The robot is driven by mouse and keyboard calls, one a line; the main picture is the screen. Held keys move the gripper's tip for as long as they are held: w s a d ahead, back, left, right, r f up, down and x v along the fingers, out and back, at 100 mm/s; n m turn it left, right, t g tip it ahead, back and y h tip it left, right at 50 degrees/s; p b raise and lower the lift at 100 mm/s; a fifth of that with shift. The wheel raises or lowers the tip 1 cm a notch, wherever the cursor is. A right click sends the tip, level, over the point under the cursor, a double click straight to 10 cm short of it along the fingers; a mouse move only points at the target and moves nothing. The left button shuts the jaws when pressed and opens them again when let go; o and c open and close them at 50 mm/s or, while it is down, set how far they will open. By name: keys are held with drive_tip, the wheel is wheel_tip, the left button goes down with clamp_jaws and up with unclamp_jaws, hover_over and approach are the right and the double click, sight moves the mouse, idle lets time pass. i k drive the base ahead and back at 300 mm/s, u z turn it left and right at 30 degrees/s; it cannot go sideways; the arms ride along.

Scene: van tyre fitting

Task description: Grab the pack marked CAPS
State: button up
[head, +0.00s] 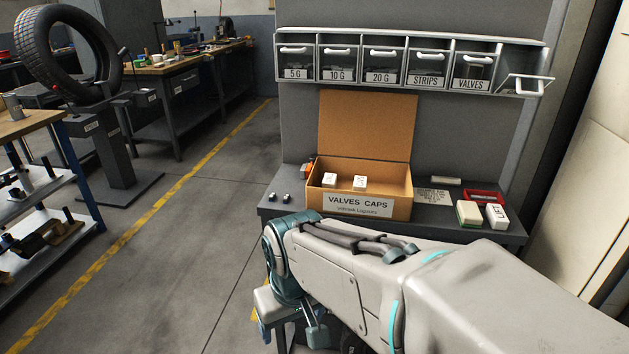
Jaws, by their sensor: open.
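An open cardboard box (358,203) labelled "VALVES CAPS" stands on the dark bench, its lid raised at the back. Two small white packs lie in it, a left one (330,180) and a right one (360,183). Both carry dark marks too small to read, so I cannot tell which says CAPS. My gripper (291,333) hangs below my wrist, left of and lower than the box, in front of the bench. Its jaws are apart and appear empty; my arm partly hides them. It is clear of the packs.
A white-and-green block (469,214), a white lettered block (497,216) and a red tray (485,197) sit right of the box. Two small dark pieces (281,197) lie left. Labelled bins (408,63) hang above; the rightmost is tilted open.

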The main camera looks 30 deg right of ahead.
sight(360, 182)
drive_tip(key=k, duration=0.3)
drive_tip(key=z, duration=0.9)
drive_tip(key=i, duration=1)
drive_tip(key=k, duration=1.6)
drive_tip(key=u, duration=0.6)
drive_tip(key=i, duration=1.4)
drive_tip(key=z, duration=0.8)
